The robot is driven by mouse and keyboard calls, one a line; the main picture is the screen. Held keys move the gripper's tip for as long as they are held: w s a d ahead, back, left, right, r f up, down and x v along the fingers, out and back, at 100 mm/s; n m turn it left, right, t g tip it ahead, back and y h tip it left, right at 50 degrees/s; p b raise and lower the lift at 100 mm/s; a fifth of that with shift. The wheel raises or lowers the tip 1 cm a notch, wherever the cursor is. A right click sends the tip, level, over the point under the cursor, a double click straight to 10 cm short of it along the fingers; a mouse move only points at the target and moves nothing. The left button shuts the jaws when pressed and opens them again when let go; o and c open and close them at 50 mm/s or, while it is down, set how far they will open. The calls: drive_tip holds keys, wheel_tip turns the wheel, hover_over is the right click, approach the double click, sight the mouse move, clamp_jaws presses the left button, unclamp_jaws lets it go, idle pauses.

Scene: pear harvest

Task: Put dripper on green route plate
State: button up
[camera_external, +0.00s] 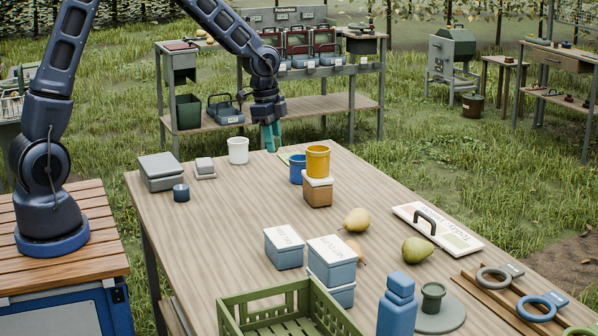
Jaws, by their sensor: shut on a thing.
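A small dark green cup (433,297) stands on a round grey base near the front right.
A white cup (238,151) stands left of my gripper. A blue cup (296,168) and a yellow cup on a box (318,162) stand to its right. Pears, lidded boxes, a green crate (228,312) and a blue bottle (397,308) fill the front.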

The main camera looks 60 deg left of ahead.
drive_tip(key=w+a+r+n, duration=0.1)
drive_tip(key=w+a+n, duration=0.1)
drive_tip(key=w+a, duration=0.95)
drive_tip(key=w+a+n, duration=0.2)
drive_tip(key=w+a, duration=0.7)
drive_tip(key=a, duration=0.6)
drive_tip(key=w+a+n, duration=0.1)
drive_tip(key=w+a, duration=0.3)
drive_tip(key=a, duration=1)
drive_tip(key=shift+y, duration=0.4)
drive_tip(key=f, duration=2)
drive_tip(key=shift+s+d, duration=0.2)
drive_tip(key=shift+d, duration=0.05)
drive_tip(key=shift+f, duration=0.2)
drive_tip(key=o, duration=0.9)
drive_tip(key=shift+o, duration=0.2)
